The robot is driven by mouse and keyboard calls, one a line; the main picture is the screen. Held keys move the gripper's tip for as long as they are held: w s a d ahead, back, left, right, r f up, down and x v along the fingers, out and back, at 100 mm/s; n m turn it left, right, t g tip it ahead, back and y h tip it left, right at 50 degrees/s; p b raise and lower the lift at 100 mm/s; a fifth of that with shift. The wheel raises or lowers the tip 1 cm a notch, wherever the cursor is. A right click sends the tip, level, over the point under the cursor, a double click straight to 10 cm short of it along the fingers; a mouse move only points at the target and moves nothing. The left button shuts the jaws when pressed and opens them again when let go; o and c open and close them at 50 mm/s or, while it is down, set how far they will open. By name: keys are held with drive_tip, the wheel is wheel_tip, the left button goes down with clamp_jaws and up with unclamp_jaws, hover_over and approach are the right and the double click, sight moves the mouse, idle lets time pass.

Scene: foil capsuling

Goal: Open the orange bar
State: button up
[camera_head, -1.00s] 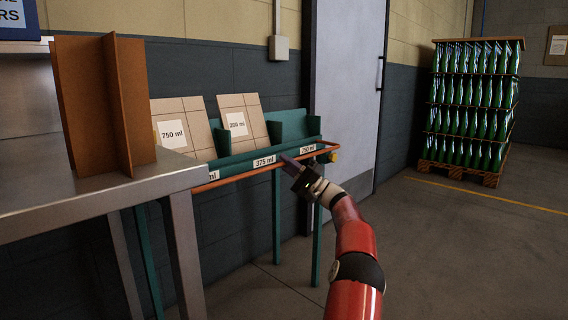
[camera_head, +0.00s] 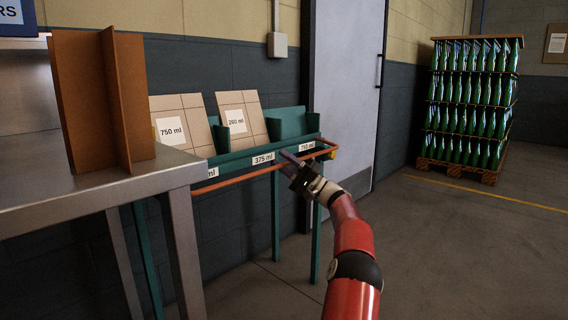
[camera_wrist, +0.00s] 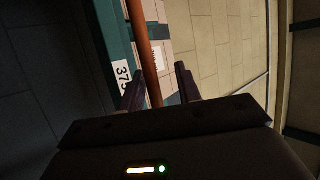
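The orange bar (camera_head: 235,178) runs along the front of a green rack (camera_head: 240,160), just before its label strip, and bends back at the right end. My gripper (camera_head: 286,156) is at the right half of the bar, near the "375 ml" label. In the wrist view the bar (camera_wrist: 144,50) passes between the two dark fingers of my gripper (camera_wrist: 160,85). The fingers are apart, with a gap wider than the bar, and appear open. Whether either finger touches the bar is not clear.
A metal table (camera_head: 100,190) with a brown divider (camera_head: 90,100) is at the left. A grey door (camera_head: 345,90) is behind. A pallet of green bottles (camera_head: 470,105) stands at the back right. The floor at right is clear.

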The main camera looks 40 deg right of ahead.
drive_tip(key=v, duration=0.7)
drive_tip(key=shift+s+d+f, duration=0.2)
drive_tip(key=shift+s, duration=0.1)
